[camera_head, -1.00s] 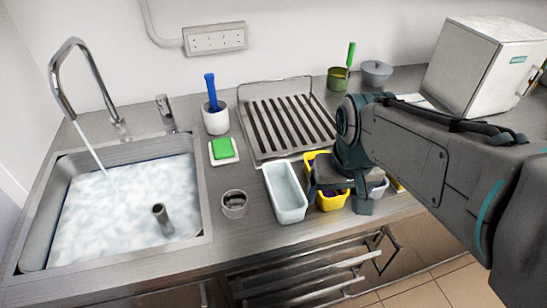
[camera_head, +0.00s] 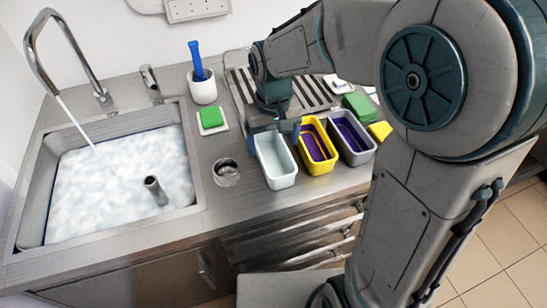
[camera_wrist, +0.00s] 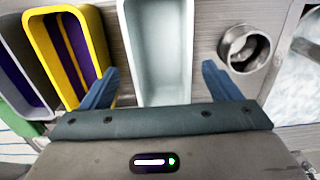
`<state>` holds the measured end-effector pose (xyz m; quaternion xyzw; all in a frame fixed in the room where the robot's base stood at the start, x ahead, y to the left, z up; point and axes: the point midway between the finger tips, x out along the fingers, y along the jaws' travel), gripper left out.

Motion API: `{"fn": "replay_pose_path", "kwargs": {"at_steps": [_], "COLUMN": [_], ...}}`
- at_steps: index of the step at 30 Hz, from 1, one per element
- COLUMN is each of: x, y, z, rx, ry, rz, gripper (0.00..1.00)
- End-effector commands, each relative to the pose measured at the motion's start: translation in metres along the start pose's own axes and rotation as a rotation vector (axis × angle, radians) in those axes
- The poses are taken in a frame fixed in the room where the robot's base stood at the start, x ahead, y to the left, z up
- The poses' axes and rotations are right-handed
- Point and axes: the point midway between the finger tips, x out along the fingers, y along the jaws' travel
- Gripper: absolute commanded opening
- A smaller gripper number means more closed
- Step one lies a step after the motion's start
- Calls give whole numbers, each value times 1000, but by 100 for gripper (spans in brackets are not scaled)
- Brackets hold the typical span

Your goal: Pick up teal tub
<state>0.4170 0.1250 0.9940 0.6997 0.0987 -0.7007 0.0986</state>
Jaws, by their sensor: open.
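The teal tub (camera_head: 276,160) is a pale, empty-looking rectangular tub on the steel counter, left of a yellow tub. In the wrist view the teal tub (camera_wrist: 167,50) lies straight ahead between my two blue fingers. My gripper (camera_head: 275,127) is at the tub's far end in the head view, partly hiding it. In the wrist view my gripper (camera_wrist: 159,72) is open, one finger on each side of the tub, with nothing held. I cannot tell whether the fingers touch the tub or how far they reach below its rim.
The yellow tub (camera_head: 318,148) with purple contents sits close beside it, then a grey tub (camera_head: 352,138). A small metal cup (camera_head: 226,172) stands to its left, near the sink (camera_head: 28,205) with running water. A drying rack (camera_head: 240,95) lies behind.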

Motion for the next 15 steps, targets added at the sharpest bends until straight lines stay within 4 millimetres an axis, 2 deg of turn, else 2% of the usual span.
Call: {"fn": "replay_pose_path", "kwargs": {"at_steps": [7, 15], "x": [19, 57], "y": [0, 0], "z": [2, 3], "rx": [-1, 0], "ry": [-2, -2], "rz": [0, 1], "gripper": [84, 84]}}
